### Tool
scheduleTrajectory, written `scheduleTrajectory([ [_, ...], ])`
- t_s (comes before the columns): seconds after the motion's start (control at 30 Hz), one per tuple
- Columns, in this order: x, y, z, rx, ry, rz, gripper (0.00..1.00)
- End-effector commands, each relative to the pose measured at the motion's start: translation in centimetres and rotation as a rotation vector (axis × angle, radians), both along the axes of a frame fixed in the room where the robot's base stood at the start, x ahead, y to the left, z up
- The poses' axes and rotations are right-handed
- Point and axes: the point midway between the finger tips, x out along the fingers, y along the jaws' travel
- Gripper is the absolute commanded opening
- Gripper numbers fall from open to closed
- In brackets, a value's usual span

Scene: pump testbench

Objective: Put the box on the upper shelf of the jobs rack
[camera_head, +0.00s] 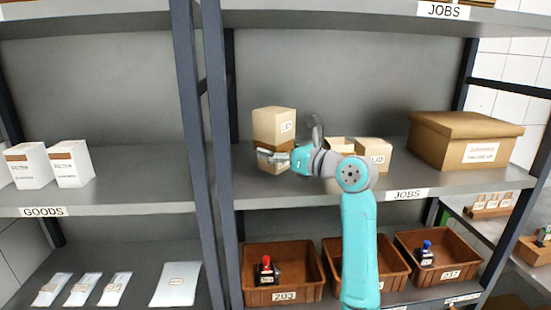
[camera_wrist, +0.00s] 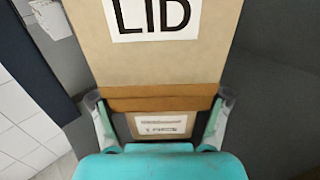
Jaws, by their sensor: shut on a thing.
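A tall tan box (camera_head: 274,122) with a brown band and a white label reading LID is at the left of the middle JOBS shelf (camera_head: 300,192). My gripper (camera_head: 270,156) is shut on its lower part. In the wrist view my gripper (camera_wrist: 160,122) has one finger on each side of the box (camera_wrist: 150,62), near the brown band. A second white label shows below the band. The box looks upright. I cannot tell whether its base touches the shelf. A higher JOBS shelf (camera_head: 340,17) runs along the top of the head view, mostly out of sight.
An open tan carton and a small box (camera_head: 374,152) stand behind my arm. A large brown box (camera_head: 464,140) is farther right. A dark post (camera_head: 203,150) stands close to the left. Below are brown bins (camera_head: 284,262). White boxes (camera_head: 72,163) sit on the GOODS shelf (camera_head: 130,190).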

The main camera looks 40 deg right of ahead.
Motion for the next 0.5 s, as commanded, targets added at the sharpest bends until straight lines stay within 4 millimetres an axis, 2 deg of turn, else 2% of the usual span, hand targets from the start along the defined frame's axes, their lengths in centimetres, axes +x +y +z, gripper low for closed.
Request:
scheduleTrajectory([
  [0.1, 0.0, 0.0, -1.7, 0.003, 0.001, 0.000, 0.06],
  [0.17, 0.0, 0.0, -2.2, 0.000, -0.001, 0.000, 0.06],
  [0.5, 0.0, 0.0, -2.4, -0.001, -0.002, 0.000, 0.06],
])
